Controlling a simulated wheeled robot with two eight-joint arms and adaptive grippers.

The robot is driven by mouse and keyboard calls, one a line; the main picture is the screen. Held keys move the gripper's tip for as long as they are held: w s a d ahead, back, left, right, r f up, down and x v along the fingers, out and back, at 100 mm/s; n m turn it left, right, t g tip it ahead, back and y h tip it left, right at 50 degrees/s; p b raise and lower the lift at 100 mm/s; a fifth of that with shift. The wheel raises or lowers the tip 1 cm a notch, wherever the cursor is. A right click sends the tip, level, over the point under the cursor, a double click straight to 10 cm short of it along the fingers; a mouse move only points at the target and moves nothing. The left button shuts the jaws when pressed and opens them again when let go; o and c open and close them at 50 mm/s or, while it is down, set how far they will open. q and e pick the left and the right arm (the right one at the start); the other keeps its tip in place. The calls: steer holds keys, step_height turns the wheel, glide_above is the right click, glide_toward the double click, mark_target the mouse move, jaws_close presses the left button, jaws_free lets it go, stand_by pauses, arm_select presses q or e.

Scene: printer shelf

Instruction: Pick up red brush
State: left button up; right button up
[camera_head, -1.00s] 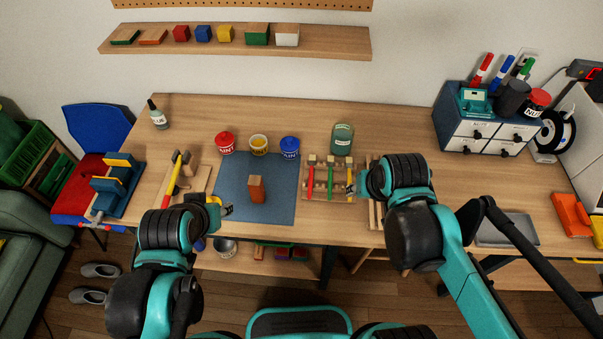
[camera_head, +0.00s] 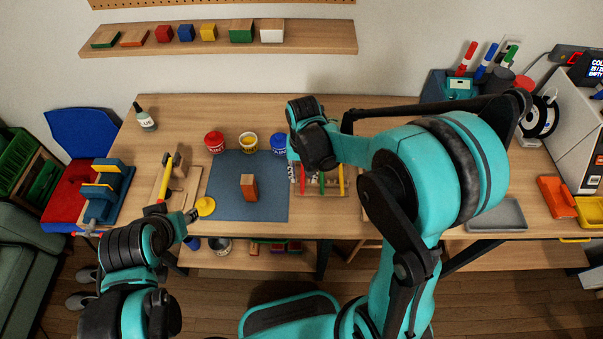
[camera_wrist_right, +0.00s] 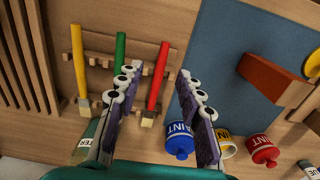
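The red brush (camera_wrist_right: 158,76) lies in a wooden rack (camera_wrist_right: 91,60) beside a green brush (camera_wrist_right: 119,50) and a yellow brush (camera_wrist_right: 79,62). My right gripper (camera_wrist_right: 160,73) is open in the right wrist view, with the red brush showing between its fingertips; I cannot tell the remaining distance. In the head view, the right gripper (camera_head: 293,174) is at the rack's left side and partly covers the red brush (camera_head: 304,182). My left gripper (camera_head: 190,215) is near the table's front left; its fingers are too small to judge.
My right arm covers the table's right middle.

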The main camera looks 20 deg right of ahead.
mark_target(302, 185)
step_height(302, 185, down, 4)
steer(key=shift+a+f+b, duration=0.1)
steer(key=shift+a+b, duration=0.05)
steer(key=shift+b, duration=0.55)
steer(key=shift+s, duration=0.1)
jaws_close()
step_height(302, 185, up, 4)
steer(key=shift+r+p, duration=0.2)
steer(key=shift+p, duration=0.8)
steer(key=s+d+r+p, duration=0.3)
steer(key=s+d+r, duration=0.3)
steer(key=s+d, duration=0.2)
steer(key=shift+d+r, duration=0.15)
steer(key=shift+r, duration=0.2)
